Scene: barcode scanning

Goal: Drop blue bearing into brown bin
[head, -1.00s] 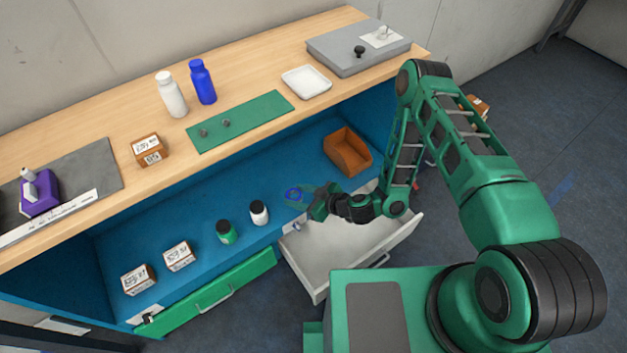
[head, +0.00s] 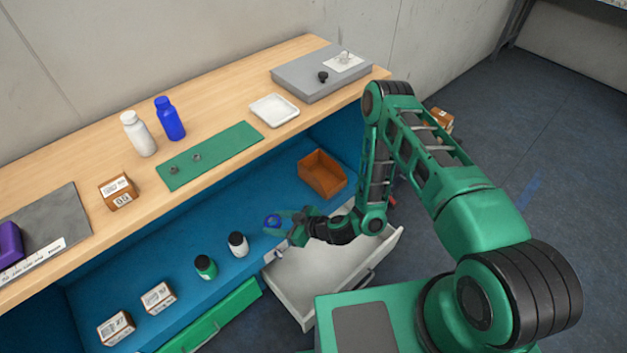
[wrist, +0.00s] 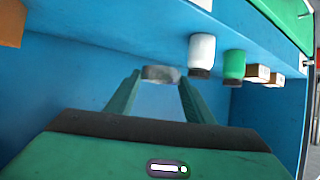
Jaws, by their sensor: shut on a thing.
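My gripper (head: 283,223) is shut on the blue bearing (head: 272,221), a ring held between the fingertips above the blue lower shelf. In the wrist view the bearing (wrist: 160,74) is seen edge-on and looks grey between the two fingers. The brown bin (head: 323,177) is open-topped and sits on the blue shelf, farther back and to the right of my gripper. A brown shape, likely this bin (wrist: 12,22), is cut off at the wrist view's upper left corner.
A white-grey drawer (head: 318,285) stands open below my forearm. A white bottle (head: 238,245) and a green bottle (head: 205,267) stand left of my gripper, with labelled boxes (head: 158,298) beyond. The wooden upper top (head: 225,85) overhangs the shelf.

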